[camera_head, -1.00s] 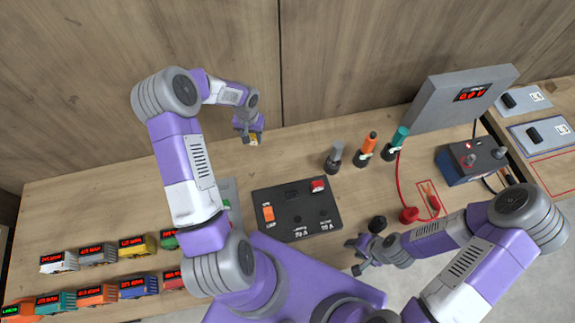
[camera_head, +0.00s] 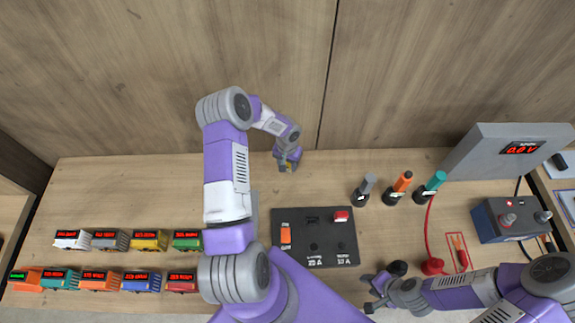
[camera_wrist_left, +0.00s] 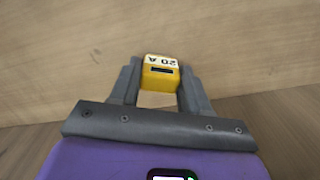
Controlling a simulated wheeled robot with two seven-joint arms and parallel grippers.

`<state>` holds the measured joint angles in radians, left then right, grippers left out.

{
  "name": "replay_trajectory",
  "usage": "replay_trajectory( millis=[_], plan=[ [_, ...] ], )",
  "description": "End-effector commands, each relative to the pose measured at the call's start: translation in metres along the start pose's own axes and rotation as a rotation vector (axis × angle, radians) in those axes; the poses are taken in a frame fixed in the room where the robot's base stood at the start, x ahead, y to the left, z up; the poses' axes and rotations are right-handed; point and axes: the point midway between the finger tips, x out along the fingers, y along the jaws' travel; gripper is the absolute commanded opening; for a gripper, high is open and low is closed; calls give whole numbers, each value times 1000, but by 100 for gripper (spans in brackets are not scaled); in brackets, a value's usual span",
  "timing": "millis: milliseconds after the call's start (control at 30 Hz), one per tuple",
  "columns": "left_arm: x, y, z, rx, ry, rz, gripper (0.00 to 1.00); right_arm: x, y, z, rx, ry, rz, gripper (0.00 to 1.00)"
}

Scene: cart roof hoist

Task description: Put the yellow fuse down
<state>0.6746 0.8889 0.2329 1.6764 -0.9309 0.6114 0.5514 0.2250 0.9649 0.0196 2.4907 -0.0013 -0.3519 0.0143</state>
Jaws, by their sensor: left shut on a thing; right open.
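The yellow fuse (camera_wrist_left: 160,72), with a white top marked "20 A", is held between the two fingers of my left gripper (camera_wrist_left: 158,85) in the left wrist view. In the head view my left gripper (camera_head: 288,165) is over the back part of the table, near the wooden wall, and the fuse is mostly hidden there. Whether the fuse touches the table I cannot tell. My right gripper (camera_head: 372,293) is open and empty near the table's front edge, beside a black knob (camera_head: 398,268).
A black panel (camera_head: 315,250) with an orange switch and a red button lies mid-table. Grey, orange and teal-handled tools (camera_head: 401,184) stand to its right, near a battery box (camera_head: 508,220) and a grey meter (camera_head: 500,160). Several small wagons (camera_head: 110,280) fill the left front. The back left table is clear.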

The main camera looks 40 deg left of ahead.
Motion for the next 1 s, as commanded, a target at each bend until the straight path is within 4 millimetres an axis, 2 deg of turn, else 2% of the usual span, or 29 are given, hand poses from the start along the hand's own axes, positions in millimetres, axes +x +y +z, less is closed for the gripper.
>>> replay_trajectory(
  millis=[333, 367, 500, 867, 1000],
  plan=[
    [3, 0, -1, 0, 2, 0, 0, 4, 2, 0, 0, 1, 0, 43],
    [2, 0, -1, 0, 2, 0, 51, 3, 1, 0, 0, 1, 0, 43],
    [1, 0, -1, 0, 2, 0, 72, 2, 1, 0, 0, 1, 0, 43],
    [-2, 0, 0, 0, 2, 0, 72, -1, 0, 0, 0, 1, 0, 43],
    [-22, 0, -1, 1, 4, -1, 72, -13, -5, 0, 0, 1, 0, 43]
  ],
)
